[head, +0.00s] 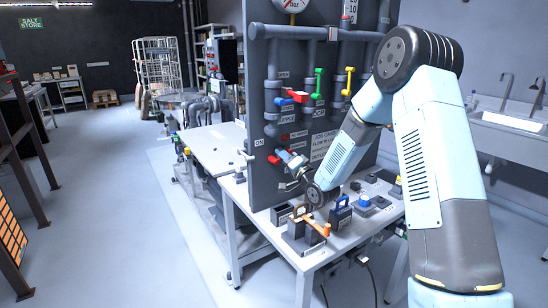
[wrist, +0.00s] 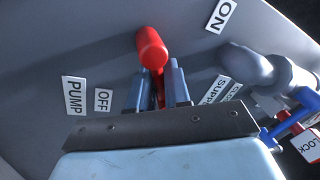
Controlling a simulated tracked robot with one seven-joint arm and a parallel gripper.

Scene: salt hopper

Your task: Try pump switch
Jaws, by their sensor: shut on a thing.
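The pump switch is a red lever with a rounded knob (wrist: 151,48) on the grey panel. Its red tip (head: 273,159) shows low on the panel's left part in the head view. My gripper (wrist: 158,80) is shut on the lever, with one finger on each side of the red stem. In the head view my gripper (head: 283,162) reaches the panel from the right. A PUMP label (wrist: 74,95) and an OFF label (wrist: 103,100) lie left of the lever. An ON label (wrist: 221,17) lies at upper right. The lever's base is hidden behind my gripper.
Right of the switch run grey pipes with a red LOCK tag (wrist: 305,146). Green (head: 318,82) and yellow (head: 348,80) valve handles stand higher on the panel. An orange-handled device (head: 312,228) and a blue padlock (head: 340,214) sit on the bench below my arm.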

